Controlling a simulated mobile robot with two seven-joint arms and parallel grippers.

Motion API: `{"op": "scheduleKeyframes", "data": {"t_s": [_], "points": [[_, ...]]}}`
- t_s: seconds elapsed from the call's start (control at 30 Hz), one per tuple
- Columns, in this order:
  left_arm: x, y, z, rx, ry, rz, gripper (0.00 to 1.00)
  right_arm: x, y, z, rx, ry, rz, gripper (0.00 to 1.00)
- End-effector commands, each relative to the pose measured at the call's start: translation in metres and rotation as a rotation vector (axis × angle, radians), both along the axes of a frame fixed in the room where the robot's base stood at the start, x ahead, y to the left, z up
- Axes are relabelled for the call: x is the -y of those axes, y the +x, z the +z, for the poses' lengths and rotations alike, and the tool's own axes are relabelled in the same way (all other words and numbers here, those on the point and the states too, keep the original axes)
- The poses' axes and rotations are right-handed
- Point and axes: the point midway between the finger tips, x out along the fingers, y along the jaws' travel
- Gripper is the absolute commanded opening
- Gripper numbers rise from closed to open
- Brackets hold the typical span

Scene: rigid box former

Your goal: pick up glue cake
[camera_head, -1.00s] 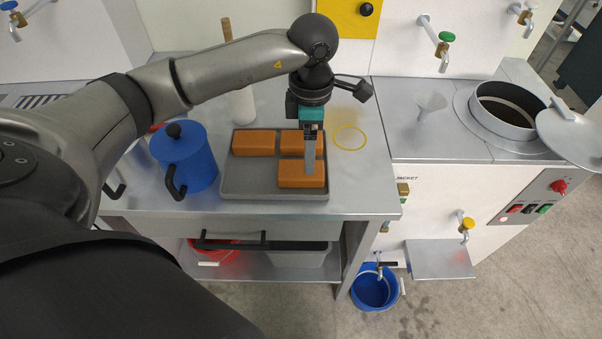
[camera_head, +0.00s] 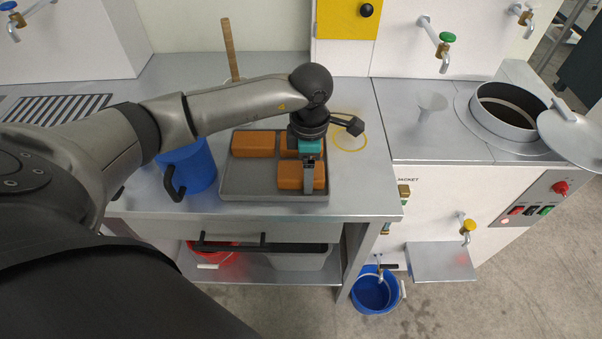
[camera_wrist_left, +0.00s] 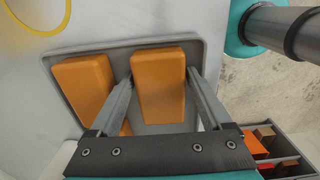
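Several orange glue cakes sit in a grey tray (camera_head: 235,190) on the metal worktop. The front-right cake (camera_head: 289,176) is partly hidden by my left gripper (camera_head: 308,186), which points down at it. In the left wrist view, that cake (camera_wrist_left: 158,85) lies between the two fingers of my left gripper (camera_wrist_left: 160,76), one along each side. The fingers are apart, and I cannot tell whether they touch it. Another cake (camera_wrist_left: 84,86) lies beside it, outside the left finger. A back-left cake (camera_head: 254,143) shows clearly in the head view. My right gripper is not in view.
A blue lidded pot (camera_head: 196,165) stands left of the tray, partly behind my arm. A wooden-handled tool (camera_head: 230,50) stands behind. A yellow ring (camera_head: 350,138) marks the worktop right of the tray. A round open vessel (camera_head: 508,108) is further right.

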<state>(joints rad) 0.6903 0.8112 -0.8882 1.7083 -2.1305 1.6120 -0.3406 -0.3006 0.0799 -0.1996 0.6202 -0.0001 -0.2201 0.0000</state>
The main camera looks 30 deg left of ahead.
Motion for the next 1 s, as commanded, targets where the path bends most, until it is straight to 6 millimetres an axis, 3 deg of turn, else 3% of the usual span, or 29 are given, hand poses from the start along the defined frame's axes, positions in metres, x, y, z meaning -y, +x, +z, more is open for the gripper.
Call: {"op": "scheduleKeyframes", "data": {"t_s": [0.07,0.7,1.0], "points": [[-0.0001,0.0001,0.0004,0.000,0.000,0.000,0.72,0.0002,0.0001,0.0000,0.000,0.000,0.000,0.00],[-0.0003,0.0003,0.0009,0.001,0.000,0.001,0.00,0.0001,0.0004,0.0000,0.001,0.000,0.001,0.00],[-0.0002,0.0008,0.0036,0.003,-0.001,0.001,0.00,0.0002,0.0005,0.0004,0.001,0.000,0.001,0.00]]}}
